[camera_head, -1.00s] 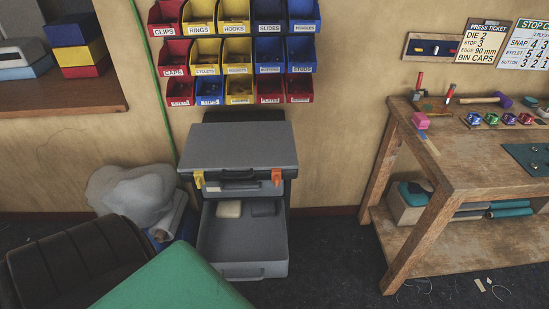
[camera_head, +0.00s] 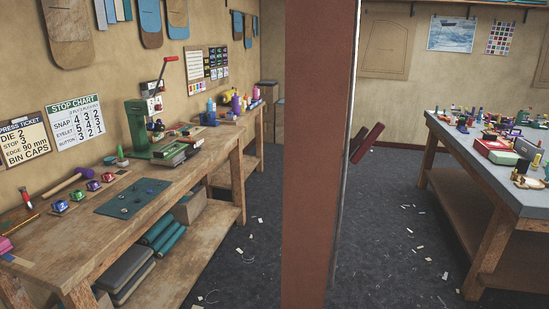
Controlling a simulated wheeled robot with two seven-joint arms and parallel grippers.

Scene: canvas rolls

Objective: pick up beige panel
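I see no panel that I can clearly name as the beige panel. Folded or rolled canvas pieces lie on the lower shelf of the left wooden workbench (camera_head: 190,195): teal rolls (camera_head: 162,231) and grey pieces (camera_head: 125,270). A box (camera_head: 189,206) stands behind them on that shelf. Neither of my grippers shows in this view.
A reddish-brown post (camera_head: 318,150) stands upright close in front, between the left bench and a grey-topped table (camera_head: 490,165) with many small items. A green press (camera_head: 145,125) stands on the left bench. Scraps litter the dark floor (camera_head: 385,235), which is otherwise open right of the post.

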